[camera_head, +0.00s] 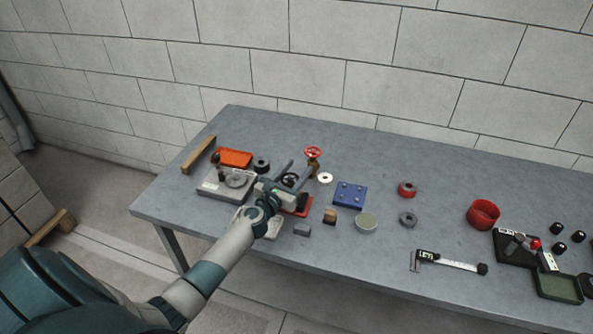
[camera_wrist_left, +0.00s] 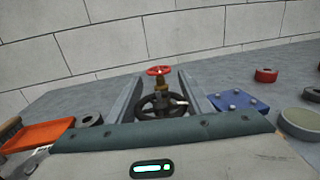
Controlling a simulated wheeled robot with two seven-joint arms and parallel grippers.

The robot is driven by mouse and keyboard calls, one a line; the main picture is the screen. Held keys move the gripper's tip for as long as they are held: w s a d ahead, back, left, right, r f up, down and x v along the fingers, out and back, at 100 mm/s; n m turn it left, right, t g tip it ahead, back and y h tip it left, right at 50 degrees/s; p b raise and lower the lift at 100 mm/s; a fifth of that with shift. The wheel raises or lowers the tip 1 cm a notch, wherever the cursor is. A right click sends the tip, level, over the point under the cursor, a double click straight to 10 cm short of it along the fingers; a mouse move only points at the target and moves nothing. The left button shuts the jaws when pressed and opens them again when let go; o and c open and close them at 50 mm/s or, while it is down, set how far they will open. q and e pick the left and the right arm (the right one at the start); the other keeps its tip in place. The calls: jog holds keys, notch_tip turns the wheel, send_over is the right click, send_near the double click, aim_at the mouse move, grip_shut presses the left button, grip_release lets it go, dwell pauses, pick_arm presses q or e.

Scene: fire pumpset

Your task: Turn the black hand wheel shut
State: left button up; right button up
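The black hand wheel (camera_wrist_left: 162,104) shows in the left wrist view between the two fingers of my left gripper (camera_wrist_left: 160,88). It has spokes and a small pale mark on its right side. In the head view, the black hand wheel (camera_head: 291,179) is partly hidden by my left gripper (camera_head: 298,171), which is over the bench at the wheel. The fingers are apart, one on each side of the wheel, with gaps visible. Whether either finger touches the rim I cannot tell. My right gripper is in neither view.
A red hand wheel on a brass valve (camera_head: 313,155) stands just behind. An orange tray (camera_head: 234,158), a grey plate fixture (camera_head: 212,190), a blue block (camera_head: 350,193) and a round tin (camera_head: 366,222) lie close by. The grey bench (camera_head: 440,205) has bare room to the right.

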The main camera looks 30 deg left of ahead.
pick_arm(q)
jog(key=shift+o, duration=0.4)
jog(key=shift+s, duration=0.55)
jog(key=s+b, duration=0.1)
jog(key=s, duration=1.5)
jog(key=shift+s+d+b, duration=0.15)
jog(key=shift+d+b, duration=0.15)
jog(key=shift+d, duration=0.1)
